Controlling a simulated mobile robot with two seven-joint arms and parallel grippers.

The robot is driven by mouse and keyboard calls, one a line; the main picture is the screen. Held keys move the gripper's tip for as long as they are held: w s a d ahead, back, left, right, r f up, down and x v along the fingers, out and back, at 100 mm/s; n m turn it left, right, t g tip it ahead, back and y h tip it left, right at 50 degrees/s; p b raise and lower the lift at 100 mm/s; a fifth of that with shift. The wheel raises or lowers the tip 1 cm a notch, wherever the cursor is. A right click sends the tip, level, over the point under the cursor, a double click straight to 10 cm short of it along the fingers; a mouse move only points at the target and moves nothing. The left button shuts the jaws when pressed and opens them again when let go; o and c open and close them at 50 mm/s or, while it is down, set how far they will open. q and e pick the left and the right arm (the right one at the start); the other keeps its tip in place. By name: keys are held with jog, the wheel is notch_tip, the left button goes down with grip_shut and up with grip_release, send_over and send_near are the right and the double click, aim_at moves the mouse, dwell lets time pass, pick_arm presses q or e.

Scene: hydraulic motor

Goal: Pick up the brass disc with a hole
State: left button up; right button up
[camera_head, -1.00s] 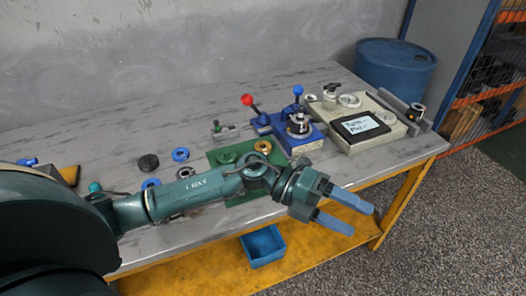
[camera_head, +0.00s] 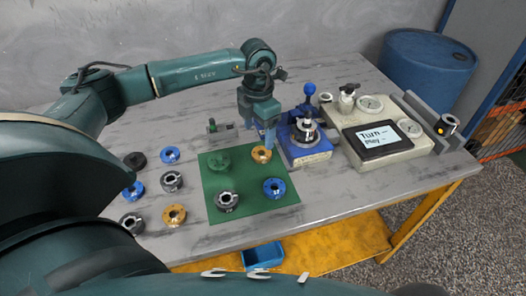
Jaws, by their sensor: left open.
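A brass disc with a hole (camera_head: 261,155) lies on the far right part of the green mat (camera_head: 247,209). A second brass disc with a hole (camera_head: 174,215) lies on the bare table, left of the mat's front corner. My left gripper (camera_head: 258,134) is open and points down above the brass disc on the mat. Its fingertips are close to the disc's far edge; I cannot tell whether they touch it. No disc shows between the fingers. My right gripper is not in view.
The mat also holds a green disc (camera_head: 219,160), a grey disc (camera_head: 227,201) and a blue disc (camera_head: 274,187). Several discs lie left of it. A blue fixture (camera_head: 308,152) stands close right of the gripper, with a beige panel (camera_head: 392,152) beyond.

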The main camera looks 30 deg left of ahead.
aim_at(262, 148)
pick_arm(q)
jog(key=f, duration=0.5)
jog(key=w+f+p, duration=0.1)
jog(key=f, duration=0.2)
jog(key=shift+w, duration=0.1)
jog(key=c, duration=1.2)
jog(key=shift+r, duration=0.1)
jog(key=shift+r+b, duration=0.5)
jog(key=shift+r, duration=4.5)
jog(key=shift+r, duration=0.15)
jog(key=shift+r+p, duration=0.6)
jog(key=shift+r, duration=0.05)
